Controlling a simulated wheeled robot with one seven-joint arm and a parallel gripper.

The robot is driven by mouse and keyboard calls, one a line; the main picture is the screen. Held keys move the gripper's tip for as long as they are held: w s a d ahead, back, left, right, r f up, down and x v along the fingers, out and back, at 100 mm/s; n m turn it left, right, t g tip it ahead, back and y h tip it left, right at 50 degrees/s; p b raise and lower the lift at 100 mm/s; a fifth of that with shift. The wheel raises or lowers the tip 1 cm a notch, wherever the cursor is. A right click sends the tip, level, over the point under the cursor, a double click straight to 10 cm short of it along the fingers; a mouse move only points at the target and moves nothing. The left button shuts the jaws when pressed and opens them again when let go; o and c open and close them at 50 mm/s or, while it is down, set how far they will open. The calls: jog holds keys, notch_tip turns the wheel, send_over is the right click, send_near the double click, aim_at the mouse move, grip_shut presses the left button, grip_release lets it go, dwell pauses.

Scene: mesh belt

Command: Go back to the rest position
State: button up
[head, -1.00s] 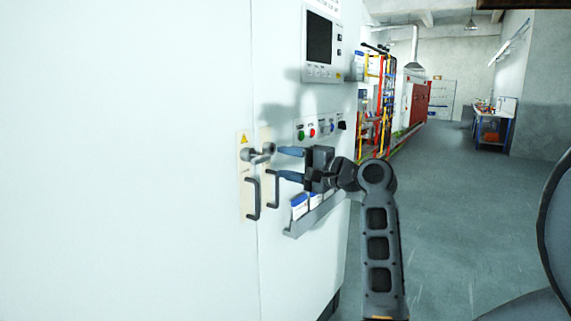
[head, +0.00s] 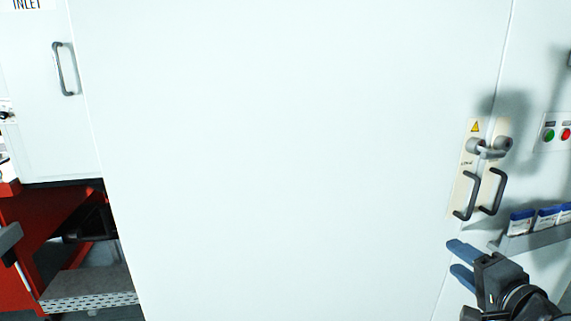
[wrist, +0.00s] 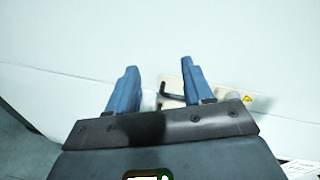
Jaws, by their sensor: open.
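My gripper (head: 460,264) is at the lower right of the head view, with its blue fingers apart and nothing between them. It is in front of the white cabinet (head: 290,150), below and left of two dark door handles (head: 466,195) on cream plates. A grey latch (head: 489,147) sits above the handles. In the wrist view my open gripper (wrist: 158,85) faces the white panel, and a dark handle (wrist: 172,97) shows partly between and behind the fingers. I cannot tell the exact gap between fingertips and panel.
A rack with blue-and-white boxes (head: 535,220) is right of the handles. Green and red buttons (head: 557,134) are above it. At left are a door with a grey handle (head: 66,68), a red frame (head: 35,235) and a grey perforated step (head: 90,287).

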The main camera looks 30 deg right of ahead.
jog(key=s+a+f+n+g+y, duration=0.1)
jog(key=s+a+f+n, duration=0.35)
jog(key=a, duration=0.45)
jog(key=s+a+f+n, duration=0.3)
jog(key=s+a+f, duration=0.25)
jog(key=a, duration=0.25)
jog(key=s+a+r+n+y, duration=0.2)
jog(key=s+a+n, duration=0.3)
jog(key=s, duration=0.3)
jog(key=s+a+r+n+y, duration=0.2)
jog(key=s+a+r+n, duration=0.1)
jog(key=s+a+n, duration=0.3)
jog(key=shift+s+a+t, duration=0.3)
jog(key=shift+s+a, duration=0.05)
jog(key=shift+s, duration=0.65)
jog(key=shift+c, duration=0.2)
